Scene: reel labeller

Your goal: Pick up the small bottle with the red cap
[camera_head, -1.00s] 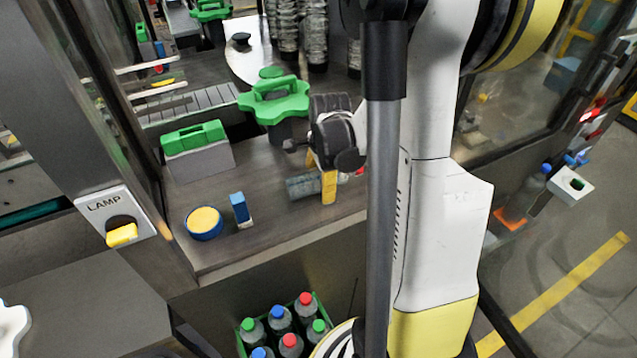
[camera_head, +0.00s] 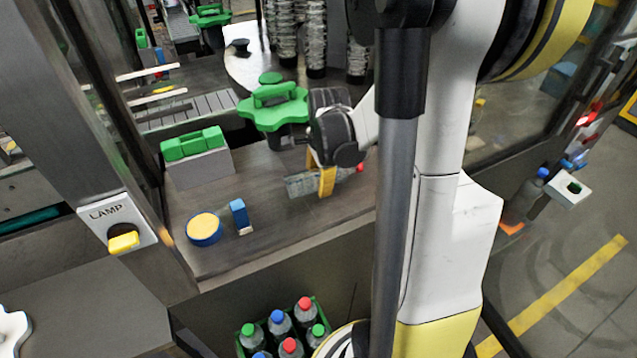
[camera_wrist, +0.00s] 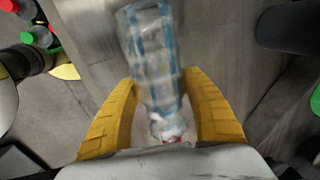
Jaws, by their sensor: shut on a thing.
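The small bottle (camera_head: 300,185) is clear with blue marks and lies roughly level, its red cap (camera_head: 360,168) pointing right in the head view. My gripper (camera_head: 327,186) is shut around it, with a yellow finger across its middle. In the wrist view, the bottle (camera_wrist: 150,50) runs between the two yellow fingers of my gripper (camera_wrist: 160,85), its cap end (camera_wrist: 170,132) towards the palm. Whether the bottle still touches the table is hard to tell.
A green crate (camera_head: 322,307) of capped bottles stands below the front edge.

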